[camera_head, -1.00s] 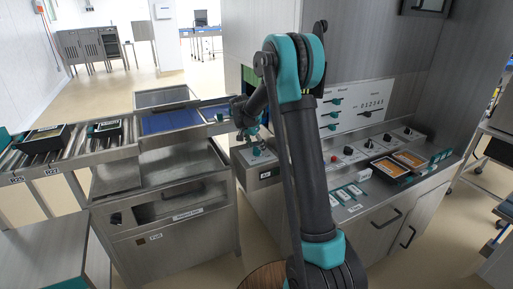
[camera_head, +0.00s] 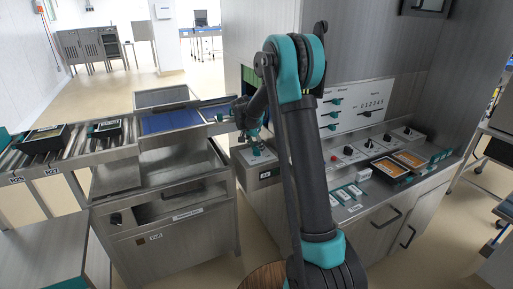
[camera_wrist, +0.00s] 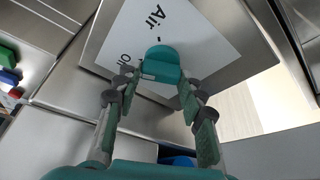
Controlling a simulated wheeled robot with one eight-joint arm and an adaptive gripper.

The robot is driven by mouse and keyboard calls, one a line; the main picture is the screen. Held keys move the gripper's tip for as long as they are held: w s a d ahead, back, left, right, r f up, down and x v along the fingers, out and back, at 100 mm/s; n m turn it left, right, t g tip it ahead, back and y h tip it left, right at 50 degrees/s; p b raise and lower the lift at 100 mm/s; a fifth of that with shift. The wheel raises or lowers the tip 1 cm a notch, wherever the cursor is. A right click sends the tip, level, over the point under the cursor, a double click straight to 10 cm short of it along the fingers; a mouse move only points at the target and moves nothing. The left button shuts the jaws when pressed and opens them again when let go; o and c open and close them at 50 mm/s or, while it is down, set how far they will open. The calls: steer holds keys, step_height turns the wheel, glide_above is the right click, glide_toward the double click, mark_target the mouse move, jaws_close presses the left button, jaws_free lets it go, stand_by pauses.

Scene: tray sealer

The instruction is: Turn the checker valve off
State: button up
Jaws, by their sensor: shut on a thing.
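The valve has a teal handle (camera_wrist: 161,62) on a white plate (camera_wrist: 195,40) marked "Air" and "Off". In the wrist view the "Off" mark is left of the handle, partly hidden by my finger. My gripper (camera_wrist: 162,90) is shut on the handle, with a fingertip on each side of its near end. In the head view my gripper (camera_head: 250,138) is low over the small grey box (camera_head: 265,174) at the counter's left end. There my gripper hides most of the handle.
A control panel (camera_head: 352,108) with teal levers stands to the right, above a counter with knobs, a red button and orange-filled trays (camera_head: 390,167). A conveyor (camera_head: 75,150) with black trays runs in from the left. A steel machine (camera_head: 165,215) stands left of the box.

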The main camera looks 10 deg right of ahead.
steer(key=shift+n+t+y, duration=0.6)
steer(key=shift+n, duration=1.4)
steer(key=o, duration=1.2)
steer(key=shift+c, duration=0.2)
steer(key=shift+d, duration=0.1)
steer(key=v, duration=1.2)
